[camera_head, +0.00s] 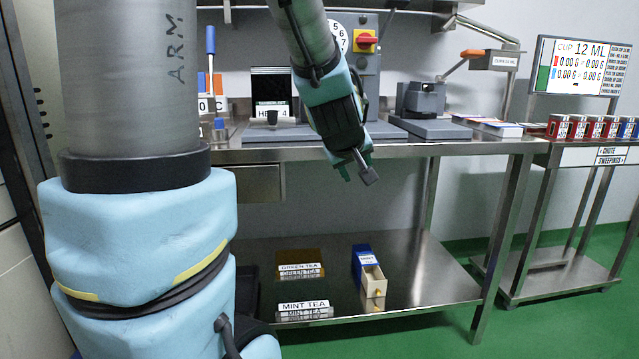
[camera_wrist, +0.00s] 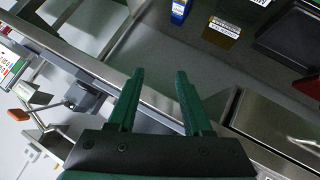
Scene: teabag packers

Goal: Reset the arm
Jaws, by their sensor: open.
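My gripper (camera_head: 358,172) hangs in front of the upper bench's front edge in the head view, pointing down. In the wrist view my gripper (camera_wrist: 160,85) shows two green fingers, spread apart with nothing between them. My blue and grey arm comes down from the top of the head view to it. Part of my arm also fills the left of that view.
A steel bench (camera_head: 470,146) carries machines at the back. On its lower shelf (camera_head: 430,275) are a blue and cream MINT box (camera_head: 372,278), a GREEN TEA holder (camera_head: 300,268) and a MINT TEA holder (camera_head: 304,311). A second table (camera_head: 590,155) with small boxes stands right.

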